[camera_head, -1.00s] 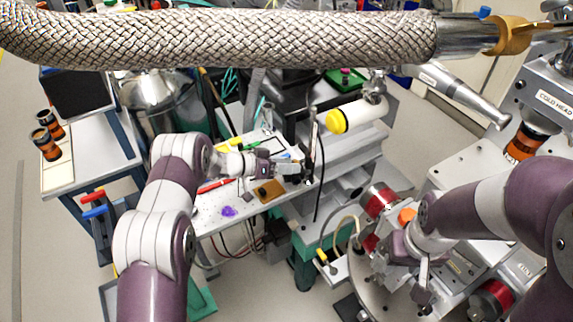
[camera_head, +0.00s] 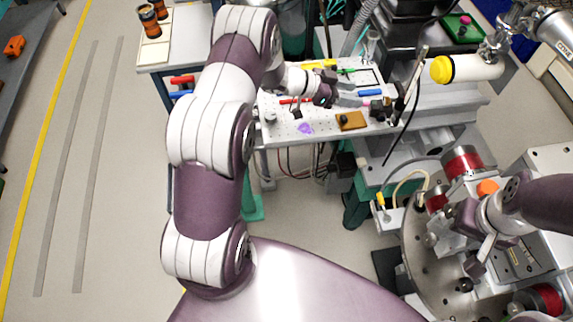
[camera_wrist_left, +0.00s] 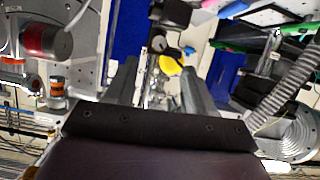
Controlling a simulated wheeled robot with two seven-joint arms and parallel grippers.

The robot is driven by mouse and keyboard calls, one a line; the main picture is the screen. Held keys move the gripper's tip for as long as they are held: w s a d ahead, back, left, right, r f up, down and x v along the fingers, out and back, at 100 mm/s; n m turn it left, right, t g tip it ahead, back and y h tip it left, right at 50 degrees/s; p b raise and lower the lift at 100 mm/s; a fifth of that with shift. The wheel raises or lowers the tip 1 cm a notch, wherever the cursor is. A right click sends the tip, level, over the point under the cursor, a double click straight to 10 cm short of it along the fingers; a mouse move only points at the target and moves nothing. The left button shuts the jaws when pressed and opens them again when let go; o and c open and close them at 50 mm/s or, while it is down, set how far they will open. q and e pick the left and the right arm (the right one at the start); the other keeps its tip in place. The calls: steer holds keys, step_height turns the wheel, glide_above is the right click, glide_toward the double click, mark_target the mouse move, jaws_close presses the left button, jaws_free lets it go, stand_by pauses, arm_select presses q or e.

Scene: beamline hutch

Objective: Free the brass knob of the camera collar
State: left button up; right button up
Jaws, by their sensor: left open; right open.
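A white cylinder with a yellow cap (camera_head: 468,68), which looks like the camera, points left at the upper right of the head view. Its yellow end also shows between my fingers in the left wrist view (camera_wrist_left: 170,66). My left gripper (camera_head: 372,101) is open over the perforated table, by a small dark fitting (camera_head: 386,108) beside an upright rod. In the left wrist view dark parts lie between and beyond its fingers (camera_wrist_left: 160,85). I cannot clearly make out the collar or its brass knob. My right gripper (camera_head: 475,250) is open above the round metal plate at lower right.
The perforated table (camera_head: 285,128) holds a brown block (camera_head: 351,121), a purple piece (camera_head: 305,128) and coloured tools. Red-banded cylinders (camera_head: 463,162) and an orange knob (camera_head: 488,187) stand near my right arm. Open floor (camera_head: 100,190) lies to the left.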

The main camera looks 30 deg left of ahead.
arm_select(q)
steer(key=s+a+r+n+t+y+b, duration=0.1)
steer(key=s+a+r+n+y+b, duration=0.25)
steer(key=a+n+y, duration=0.45)
steer(key=s+d+f+n+g+y, duration=0.1)
steer(key=s+d+g, duration=0.1)
steer(key=s, duration=1)
steer(key=s+d+f+n+g+y, duration=0.1)
steer(key=s+g, duration=0.4)
steer(key=s, duration=0.6)
steer(key=shift+s+d+f+y+b, duration=0.15)
steer(key=shift+s+d+y+b, duration=0.25)
steer(key=shift+y, duration=0.2)
steer(key=shift+w, duration=0.1)
